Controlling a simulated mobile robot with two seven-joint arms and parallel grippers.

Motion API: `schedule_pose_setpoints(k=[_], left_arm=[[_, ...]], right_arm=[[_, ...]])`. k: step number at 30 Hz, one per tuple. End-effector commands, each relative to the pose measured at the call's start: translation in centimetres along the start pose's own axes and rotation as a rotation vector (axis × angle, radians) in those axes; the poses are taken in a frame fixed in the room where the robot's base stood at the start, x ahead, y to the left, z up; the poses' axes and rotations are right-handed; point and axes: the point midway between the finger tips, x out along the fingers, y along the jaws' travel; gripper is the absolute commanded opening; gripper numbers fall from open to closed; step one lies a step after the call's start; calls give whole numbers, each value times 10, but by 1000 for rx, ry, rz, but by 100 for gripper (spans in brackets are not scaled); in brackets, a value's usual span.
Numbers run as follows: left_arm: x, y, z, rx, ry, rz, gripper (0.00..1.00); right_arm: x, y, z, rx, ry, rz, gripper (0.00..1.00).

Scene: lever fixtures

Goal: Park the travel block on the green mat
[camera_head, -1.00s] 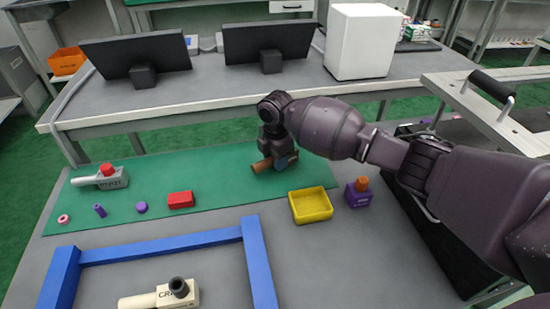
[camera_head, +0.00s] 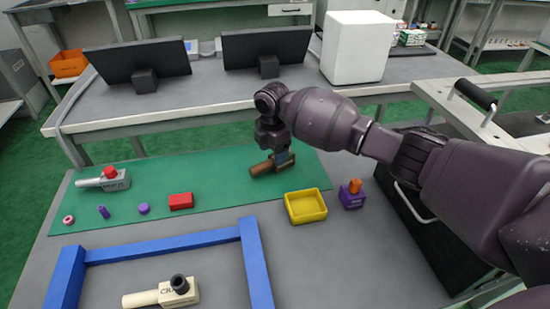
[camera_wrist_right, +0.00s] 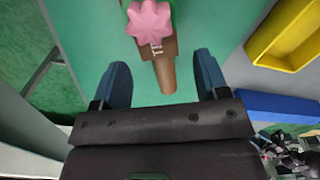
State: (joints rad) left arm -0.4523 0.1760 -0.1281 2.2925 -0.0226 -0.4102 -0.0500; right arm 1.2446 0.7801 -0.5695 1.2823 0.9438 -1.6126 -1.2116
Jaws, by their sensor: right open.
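A brown fixture (camera_head: 265,167) with a barrel-like handle lies on the green mat (camera_head: 222,178), near its right end. In the wrist view it shows a pink star-shaped knob (camera_wrist_right: 150,22), a brown body with a partly hidden label, and a handle (camera_wrist_right: 164,76). My right gripper (camera_head: 283,158) is over this fixture; its blue-grey fingers are apart, one to each side of the handle's line, with nothing gripped. A grey fixture with a red knob (camera_head: 108,180) lies on the mat's left end. A cream fixture (camera_head: 172,293), its label partly readable as "CRA", lies inside the blue frame. I cannot read which is the travel block.
A blue frame (camera_head: 165,244) stands at the front. A red block (camera_head: 181,201), purple disc (camera_head: 143,208), purple cylinder (camera_head: 103,212) and pink ring (camera_head: 69,219) lie along the mat's front. A yellow tray (camera_head: 305,207) and a purple block with an orange top (camera_head: 352,194) are at right.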

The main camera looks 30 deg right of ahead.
Motion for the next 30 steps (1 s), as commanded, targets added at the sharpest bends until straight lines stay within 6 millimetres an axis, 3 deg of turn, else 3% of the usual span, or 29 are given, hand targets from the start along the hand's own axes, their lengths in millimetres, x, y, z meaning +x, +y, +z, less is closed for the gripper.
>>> schedule_pose_setpoints(k=[1,10,15,30], left_arm=[[-3,-2,-6,-10,7,-5,59],[-12,-5,8,-66,-38,-13,59],[-14,-6,14,-80,-58,-13,59],[-13,-5,15,-86,-58,-13,59]], right_arm=[[-26,2,0,0,-2,17,68],[-71,1,0,-1,-1,9,68],[-80,0,-1,-2,0,4,68],[-80,0,-1,-2,1,-1,68]])
